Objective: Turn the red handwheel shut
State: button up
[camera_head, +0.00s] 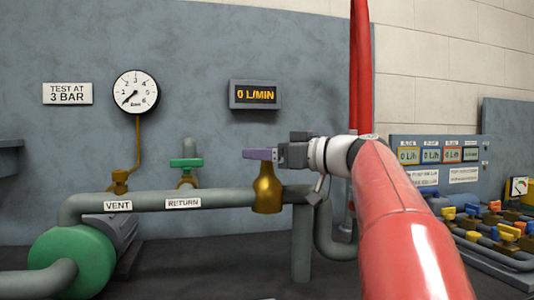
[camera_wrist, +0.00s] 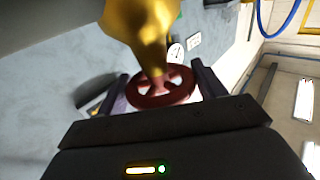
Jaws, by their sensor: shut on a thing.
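The red handwheel (camera_wrist: 150,99) sits on the stem of a brass valve body (camera_wrist: 140,25), between the two dark fingers of my gripper (camera_wrist: 163,84) in the wrist view. The fingers are at opposite sides of its rim, and my gripper is shut on it. In the head view my gripper (camera_head: 260,154) reaches in from the right above the brass valve (camera_head: 267,192) and hides the handwheel. The flow display (camera_head: 254,95) reads 0 L/MIN.
A green-handled valve (camera_head: 186,164) stands on the pipe marked VENT and RETURN. A green pump (camera_head: 72,262) is lower left. Several small coloured valves (camera_head: 508,233) are at right.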

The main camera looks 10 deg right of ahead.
jog(key=shift+f+m+t+h+b, duration=0.1)
jog(key=shift+m+t+h+b, duration=0.25)
jog(key=shift+b, duration=0.35)
